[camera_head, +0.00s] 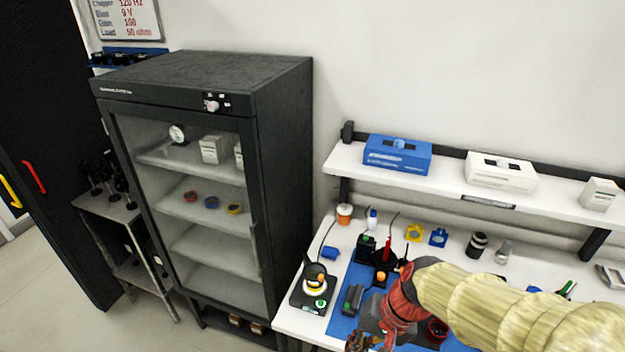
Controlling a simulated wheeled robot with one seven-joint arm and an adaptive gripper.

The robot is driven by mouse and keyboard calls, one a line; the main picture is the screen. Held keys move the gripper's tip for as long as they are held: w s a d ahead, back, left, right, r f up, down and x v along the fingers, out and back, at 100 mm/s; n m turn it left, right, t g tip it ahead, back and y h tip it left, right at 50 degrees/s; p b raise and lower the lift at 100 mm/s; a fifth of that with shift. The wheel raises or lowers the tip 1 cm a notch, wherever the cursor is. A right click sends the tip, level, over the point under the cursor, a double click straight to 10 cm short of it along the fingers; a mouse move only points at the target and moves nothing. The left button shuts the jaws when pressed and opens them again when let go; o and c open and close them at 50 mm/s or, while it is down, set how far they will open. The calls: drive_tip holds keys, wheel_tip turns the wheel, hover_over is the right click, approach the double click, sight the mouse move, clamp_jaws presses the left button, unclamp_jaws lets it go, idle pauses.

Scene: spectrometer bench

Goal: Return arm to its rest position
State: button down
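My arm (500,305), in a pale yellow ribbed sleeve, reaches in from the lower right over the white bench. Its red wrist (397,305) points down and to the left. My gripper (358,341) is at the bottom edge of the picture, over the blue mat (340,325) on the bench. The fingers are small, dark and partly cut off, so I cannot see whether they are open or hold anything.
A dark glass-fronted cabinet (285,150) stands left of the bench. A white shelf (445,190) above the bench bears a blue box (397,155) and a white box (500,172).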

drive_tip(key=s+d+r+n+t+h+b, duration=0.3)
drive_tip(key=s+d+r+t+h+b, duration=0.1)
drive_tip(key=d+r, duration=0.6)
drive_tip(key=shift+s+d+t, duration=0.15)
drive_tip(key=shift+s+t, duration=0.35)
drive_tip(key=shift+s, duration=0.45)
